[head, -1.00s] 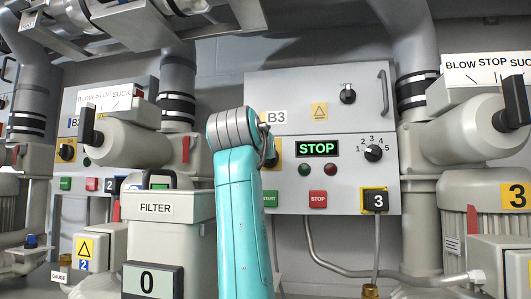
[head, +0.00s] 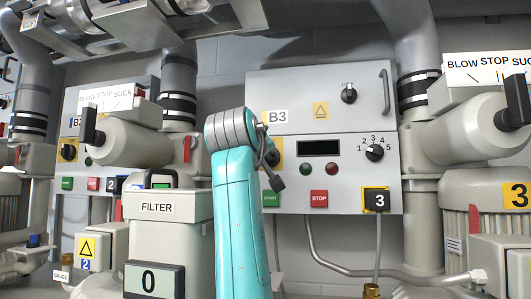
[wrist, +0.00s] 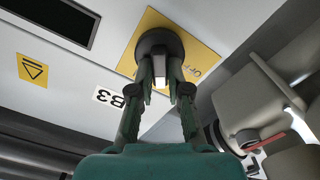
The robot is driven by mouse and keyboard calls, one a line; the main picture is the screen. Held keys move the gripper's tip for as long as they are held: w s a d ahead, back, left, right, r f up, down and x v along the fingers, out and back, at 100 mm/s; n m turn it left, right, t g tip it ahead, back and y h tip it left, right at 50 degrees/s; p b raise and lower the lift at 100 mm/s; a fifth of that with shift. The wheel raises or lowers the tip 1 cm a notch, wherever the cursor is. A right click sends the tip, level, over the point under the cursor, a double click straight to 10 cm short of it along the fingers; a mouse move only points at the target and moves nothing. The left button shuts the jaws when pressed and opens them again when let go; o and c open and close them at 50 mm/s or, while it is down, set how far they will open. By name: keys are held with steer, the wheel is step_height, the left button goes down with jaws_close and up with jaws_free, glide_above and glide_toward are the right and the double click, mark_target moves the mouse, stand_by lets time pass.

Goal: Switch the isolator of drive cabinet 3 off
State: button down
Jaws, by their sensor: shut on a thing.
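The isolator is a round black knob (wrist: 160,40) on a yellow plate (wrist: 198,58) in the wrist view, with the word OFF partly visible beside it.
Green START (head: 270,199) and red STOP (head: 319,199) buttons sit below the display. A selector dial (head: 375,152) is to its right. A filter unit (head: 165,230) stands left of my arm, and a blower valve (head: 480,130) is on the right. Pipework runs close by in the wrist view.

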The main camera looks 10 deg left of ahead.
steer(key=n, duration=1.1)
steer(key=shift+a+f, duration=0.25)
steer(key=shift+f, duration=0.1)
steer(key=c, duration=1.1)
jaws_free()
steer(key=shift+s, duration=0.1)
steer(key=s, duration=1.1)
steer(key=shift+s+a+f, duration=0.1)
steer(key=shift+s+a, duration=0.15)
steer(key=shift+s, duration=0.15)
steer(key=shift+s, duration=0.1)
